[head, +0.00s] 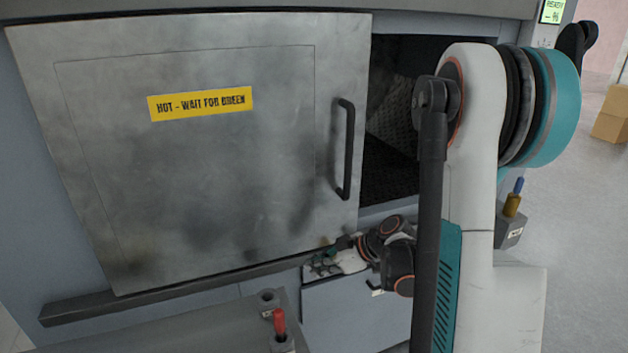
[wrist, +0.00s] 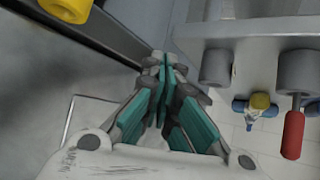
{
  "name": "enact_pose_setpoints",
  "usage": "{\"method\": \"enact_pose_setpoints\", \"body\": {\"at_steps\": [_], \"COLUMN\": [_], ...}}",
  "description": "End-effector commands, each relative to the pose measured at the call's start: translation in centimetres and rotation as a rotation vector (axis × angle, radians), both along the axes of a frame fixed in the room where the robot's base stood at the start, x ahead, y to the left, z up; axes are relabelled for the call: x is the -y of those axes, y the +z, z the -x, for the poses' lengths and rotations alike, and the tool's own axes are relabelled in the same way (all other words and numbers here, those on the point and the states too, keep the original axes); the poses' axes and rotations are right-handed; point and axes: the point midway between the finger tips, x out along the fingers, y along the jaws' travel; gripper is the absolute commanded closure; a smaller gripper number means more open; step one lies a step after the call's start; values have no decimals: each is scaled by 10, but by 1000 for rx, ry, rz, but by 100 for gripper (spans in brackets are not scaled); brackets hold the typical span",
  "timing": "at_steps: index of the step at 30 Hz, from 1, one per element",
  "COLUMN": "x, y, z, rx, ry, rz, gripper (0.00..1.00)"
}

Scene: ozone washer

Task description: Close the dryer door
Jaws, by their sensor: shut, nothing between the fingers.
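The dryer door (head: 210,190) is a scuffed grey metal panel with a yellow "HOT - WAIT FOR GREEN" label (head: 200,104) and a black vertical handle (head: 346,150) near its right edge. To the right of the door, the dark dryer opening (head: 388,170) shows, partly hidden behind my arm. My gripper (head: 320,264) is low, under the door's lower right part and below the handle. In the wrist view, its teal fingers (wrist: 165,75) are together with nothing between them. Whether it touches the door or rail cannot be told.
A dark rail (head: 150,294) runs below the door. A grey fixture with a red-handled lever (head: 279,322) stands in front; the red handle (wrist: 293,135) also shows in the wrist view. A small panel reading READY (head: 552,11) is at upper right. Open floor lies right, with a cardboard box (head: 612,115).

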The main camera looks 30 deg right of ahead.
Motion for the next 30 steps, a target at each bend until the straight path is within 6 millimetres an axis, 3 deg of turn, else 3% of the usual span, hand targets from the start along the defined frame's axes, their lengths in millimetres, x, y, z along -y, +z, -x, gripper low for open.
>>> {"method": "enact_pose_setpoints", "body": {"at_steps": [1,4,11,17,24,27,30], "x": [-13,-29,-41,-41,-48,-52,-54], "y": [11,15,49,120,226,254,268], "z": [-1,1,9,3,-17,-23,-26], "rx": [-52,-173,-416,-579,-694,-716,-726], "ry": [58,172,406,556,633,636,634], "rz": [59,212,599,974,1382,1482,1537], "gripper": [100,100,100,100,100,100,100]}}
